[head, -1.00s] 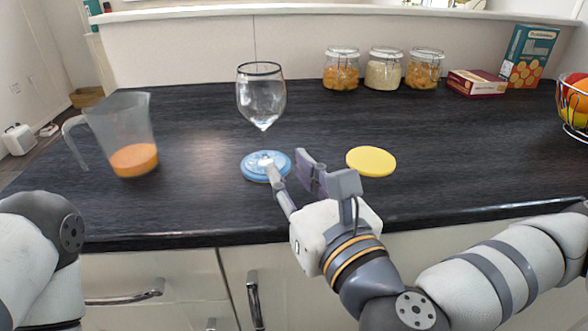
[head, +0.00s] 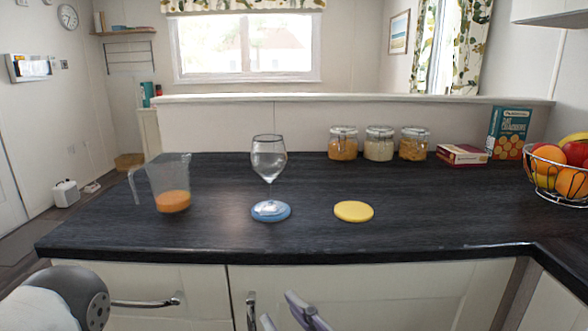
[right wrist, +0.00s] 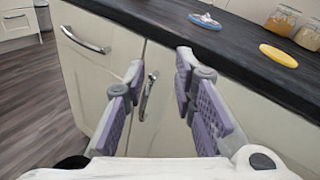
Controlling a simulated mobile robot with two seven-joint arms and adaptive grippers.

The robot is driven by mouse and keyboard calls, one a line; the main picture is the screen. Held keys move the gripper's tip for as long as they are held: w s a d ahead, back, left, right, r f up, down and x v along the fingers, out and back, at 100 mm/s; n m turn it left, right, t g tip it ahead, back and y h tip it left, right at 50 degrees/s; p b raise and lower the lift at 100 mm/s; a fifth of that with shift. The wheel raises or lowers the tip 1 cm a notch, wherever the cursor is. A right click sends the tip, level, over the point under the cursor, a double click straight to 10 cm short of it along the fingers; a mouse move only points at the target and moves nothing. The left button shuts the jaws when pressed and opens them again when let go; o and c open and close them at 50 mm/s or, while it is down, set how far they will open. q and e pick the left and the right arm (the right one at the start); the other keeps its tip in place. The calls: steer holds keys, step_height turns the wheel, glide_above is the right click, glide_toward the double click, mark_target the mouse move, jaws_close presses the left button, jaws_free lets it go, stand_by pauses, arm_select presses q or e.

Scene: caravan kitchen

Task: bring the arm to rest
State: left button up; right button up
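My right gripper (head: 292,314) is at the bottom edge of the head view, in front of the cupboard doors and below the counter edge. In the right wrist view its purple-padded fingers (right wrist: 160,76) are spread apart with nothing between them. A wine glass (head: 269,157) stands upright on a blue coaster (head: 285,213) on the counter, well apart from the gripper. The coaster also shows in the right wrist view (right wrist: 205,24). Of my left arm only a link shows at the lower left; its gripper is out of view.
The dark counter (head: 420,212) carries a yellow disc (head: 353,211), a jug with orange liquid (head: 170,184), several jars (head: 379,146), boxes (head: 508,133) and a fruit basket (head: 562,172). Cupboard handles (head: 147,303) stick out below its front edge.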

steer(key=s+a+f+n+g+y, duration=0.1)
steer(key=s+a+f+n+g, duration=0.15)
steer(key=f+n, duration=0.2)
steer(key=s+a+f+n+g+y, duration=0.1)
steer(key=s+a+f+n+g, duration=0.15)
steer(key=f, duration=0.35)
steer(key=s+d+f+n+g+h, duration=0.25)
steer(key=s+f+n+g, duration=0.45)
steer(key=s+f, duration=0.4)
arm_select(q)
steer(key=w, duration=0.2)
steer(key=shift+w+a+r+p, duration=0.25)
steer(key=shift+w+r+p, duration=0.05)
steer(key=shift+r, duration=0.05)
arm_select(e)
steer(key=s+d+f+n+g+h, duration=0.2)
steer(key=s+d+n, duration=0.4)
steer(key=d, duration=0.6)
steer(key=s+d+f+n+g+h, duration=0.3)
steer(key=s+d+f+n+h, duration=0.2)
steer(key=d, duration=0.8)
steer(key=s+f+n, duration=0.1)
steer(key=s+n, duration=0.1)
steer(key=shift+s+f, duration=0.3)
steer(key=shift+s, duration=0.05)
